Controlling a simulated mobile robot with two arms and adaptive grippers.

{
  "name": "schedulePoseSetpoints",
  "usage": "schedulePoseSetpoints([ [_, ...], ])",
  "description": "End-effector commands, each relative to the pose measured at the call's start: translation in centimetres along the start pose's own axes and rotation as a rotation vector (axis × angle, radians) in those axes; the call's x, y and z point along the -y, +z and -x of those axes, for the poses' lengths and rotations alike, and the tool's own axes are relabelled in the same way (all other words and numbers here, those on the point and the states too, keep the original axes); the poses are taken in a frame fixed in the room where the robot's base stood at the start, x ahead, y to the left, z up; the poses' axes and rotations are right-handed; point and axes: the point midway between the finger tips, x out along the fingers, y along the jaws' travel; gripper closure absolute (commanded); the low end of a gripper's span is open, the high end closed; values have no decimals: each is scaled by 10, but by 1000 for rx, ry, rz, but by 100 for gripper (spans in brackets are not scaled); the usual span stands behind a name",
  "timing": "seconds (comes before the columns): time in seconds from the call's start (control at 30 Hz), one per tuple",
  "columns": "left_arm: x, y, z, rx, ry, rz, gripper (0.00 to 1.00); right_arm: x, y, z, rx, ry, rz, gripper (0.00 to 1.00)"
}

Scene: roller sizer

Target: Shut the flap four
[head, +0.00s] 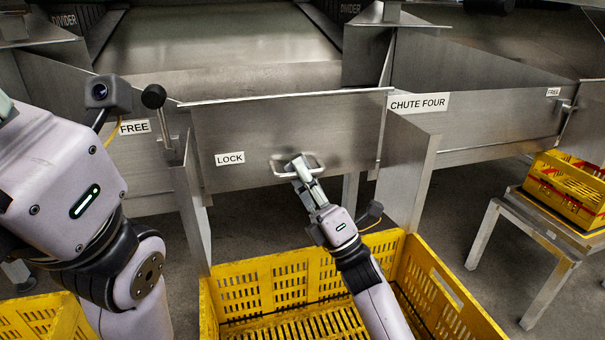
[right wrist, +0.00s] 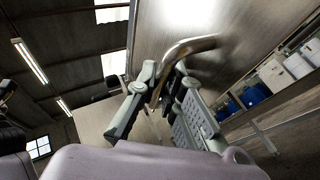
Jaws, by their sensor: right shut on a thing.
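The metal flap (head: 340,128) stands across the chute mouth in the middle of the head view, with a "LOCK" label at its left and a "CHUTE FOUR" label (head: 418,103) beside its upper right corner. My right gripper (head: 297,168) is shut on the flap's handle (head: 317,160), a bent metal bar low on the flap. The right wrist view shows the handle (right wrist: 188,47) between the fingers. A lever with a black knob (head: 153,96) stands left of the flap, near a "FREE" label (head: 134,127). My left arm is at the left; its gripper is out of view.
A yellow crate (head: 235,275) stands below the flap, under my right arm. Another yellow crate (head: 40,318) is at the lower left. Yellow crates (head: 565,190) rest on a metal stand (head: 535,235) at the right. Metal side plates (head: 405,175) flank the flap.

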Motion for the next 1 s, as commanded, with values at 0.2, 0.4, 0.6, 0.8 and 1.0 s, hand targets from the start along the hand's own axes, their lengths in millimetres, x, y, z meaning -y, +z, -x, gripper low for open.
schedulePoseSetpoints([
  [0.2, 0, 0, 0, -1, 1, 0, 100, 3, 1, 1, 2, -5, -2, 100],
  [0.4, 0, 0, 0, -1, 1, 0, 100, 3, 1, 1, 2, -6, -1, 100],
  [0.6, 0, 0, 0, -1, 1, 1, 100, 4, 1, 1, 3, -7, -1, 87],
  [0.8, 0, 0, 0, -1, 1, 1, 100, 3, 1, 1, 2, -6, 0, 82],
  [1.0, 0, 1, 1, 3, -1, 0, 100, 2, 0, 1, 1, -4, 0, 82],
])
